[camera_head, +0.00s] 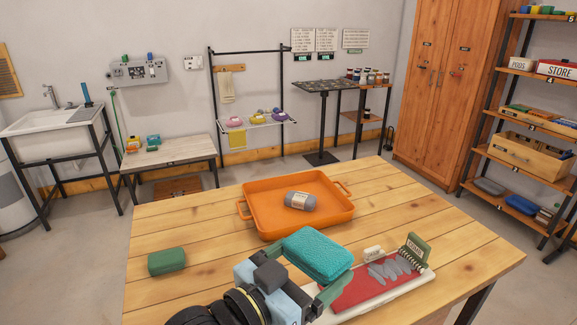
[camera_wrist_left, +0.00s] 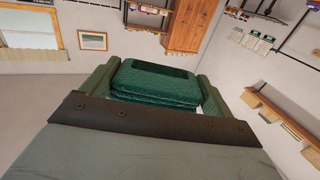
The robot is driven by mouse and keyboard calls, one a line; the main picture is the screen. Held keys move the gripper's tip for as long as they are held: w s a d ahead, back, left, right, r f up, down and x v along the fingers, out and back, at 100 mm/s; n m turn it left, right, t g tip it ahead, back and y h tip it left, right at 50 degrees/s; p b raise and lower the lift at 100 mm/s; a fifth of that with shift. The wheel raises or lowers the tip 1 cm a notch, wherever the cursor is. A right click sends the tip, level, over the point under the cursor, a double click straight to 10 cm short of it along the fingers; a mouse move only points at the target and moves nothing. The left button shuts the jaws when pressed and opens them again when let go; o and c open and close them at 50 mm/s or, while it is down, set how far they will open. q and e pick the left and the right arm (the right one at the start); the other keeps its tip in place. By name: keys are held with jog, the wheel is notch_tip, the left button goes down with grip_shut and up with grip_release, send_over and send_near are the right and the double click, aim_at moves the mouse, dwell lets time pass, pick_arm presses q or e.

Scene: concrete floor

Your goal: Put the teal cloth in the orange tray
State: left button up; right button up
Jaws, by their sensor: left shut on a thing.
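The teal cloth (camera_head: 317,254) is a folded, thick pad. My left gripper (camera_head: 308,266) is shut on it and holds it above the table, just in front of the orange tray. The cloth also shows between the fingers in the left wrist view (camera_wrist_left: 155,84). The orange tray (camera_head: 262,220) stands on the wooden table, with a handle at each side. A grey rolled item with a pale band (camera_head: 299,201) lies in it, toward the right; the rest of the tray's floor looks bare. My right gripper is not in view.
A green block (camera_head: 166,261) lies on the table (camera_head: 185,220) at the left. Right of my gripper is a white-edged board with a red surface (camera_head: 352,292), grey pieces and a green card holder (camera_head: 415,250). The table's left part is mostly clear.

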aim_at(283, 253)
pick_arm(q)
jog(key=a, duration=0.1)
jog(key=w+a+n+t+y, duration=0.2)
jog(key=a, duration=0.1)
jog(key=shift+w+r, duration=0.1)
jog(key=shift+r, duration=0.1)
jog(key=a+f+n+t+y, duration=0.1)
jog(key=a+f+n+y, duration=0.1)
jog(key=a+y, duration=0.2)
jog(key=a+f+n+t+y, duration=0.2)
jog(key=a+f+n+y, duration=0.1)
jog(key=a, duration=0.7)
jog(key=a+f+n+t+y, duration=0.1)
jog(key=a+f+n+y, duration=0.2)
jog(key=a, duration=0.4)
jog(key=shift+a+y, duration=0.3)
jog(key=shift+y, duration=0.6)
jog(key=shift+d, duration=0.1)
